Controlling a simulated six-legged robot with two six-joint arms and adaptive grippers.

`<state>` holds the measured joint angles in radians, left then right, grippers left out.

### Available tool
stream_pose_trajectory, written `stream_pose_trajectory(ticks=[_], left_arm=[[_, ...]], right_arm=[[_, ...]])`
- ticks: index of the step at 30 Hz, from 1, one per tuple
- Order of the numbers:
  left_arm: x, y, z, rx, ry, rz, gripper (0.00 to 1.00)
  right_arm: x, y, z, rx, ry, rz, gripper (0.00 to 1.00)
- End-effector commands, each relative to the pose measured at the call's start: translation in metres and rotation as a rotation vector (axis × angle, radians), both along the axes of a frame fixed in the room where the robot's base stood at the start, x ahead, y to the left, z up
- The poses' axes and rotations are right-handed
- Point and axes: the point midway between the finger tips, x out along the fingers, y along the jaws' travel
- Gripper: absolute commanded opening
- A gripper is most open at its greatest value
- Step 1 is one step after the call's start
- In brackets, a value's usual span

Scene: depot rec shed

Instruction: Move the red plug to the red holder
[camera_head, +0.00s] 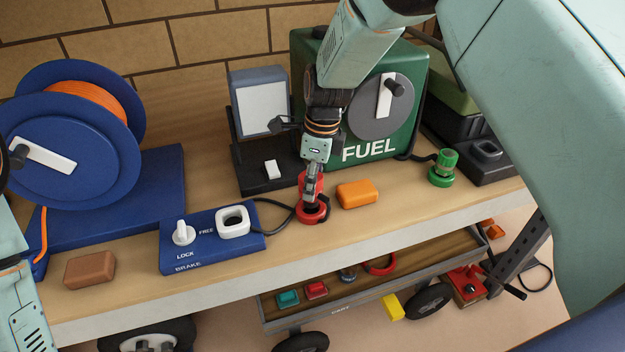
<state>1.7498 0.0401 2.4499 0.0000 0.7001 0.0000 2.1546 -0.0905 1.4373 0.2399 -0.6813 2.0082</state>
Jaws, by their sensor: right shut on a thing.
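My right gripper (313,188) reaches down over the workbench and is shut on the red plug (317,180). Its jaws hide much of the plug. The red holder (312,216) is a round red base on the bench directly below. The plug is upright over it, but I cannot tell whether it is fully seated. A black cable runs from the blue brake box (212,254) to the plug. My left arm shows at the left edge; its gripper is out of view.
An orange block (357,194) lies just right of the holder. A blue reel (66,152) and brown block (90,269) are left. A cart (345,309) stands below the bench.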

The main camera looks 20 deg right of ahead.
Motion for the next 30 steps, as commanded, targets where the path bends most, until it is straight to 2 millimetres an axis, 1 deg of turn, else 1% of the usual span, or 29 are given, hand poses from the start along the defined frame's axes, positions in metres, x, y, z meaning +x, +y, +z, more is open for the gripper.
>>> stream_pose_trajectory(ticks=[8,17,30], left_arm=[[0.0000,0.0000,0.0012,0.000,0.000,0.000,0.00],[0.0001,0.0000,0.0079,0.000,0.000,0.000,0.00],[0.0000,-0.0001,0.0072,0.000,0.000,0.000,0.00]], right_arm=[[0.0004,0.0002,0.0007,0.000,0.000,0.000,0.12],[0.0016,0.0004,0.0015,-0.001,-0.001,0.000,0.12],[0.0014,0.0004,0.0004,-0.001,-0.001,0.000,0.12]])
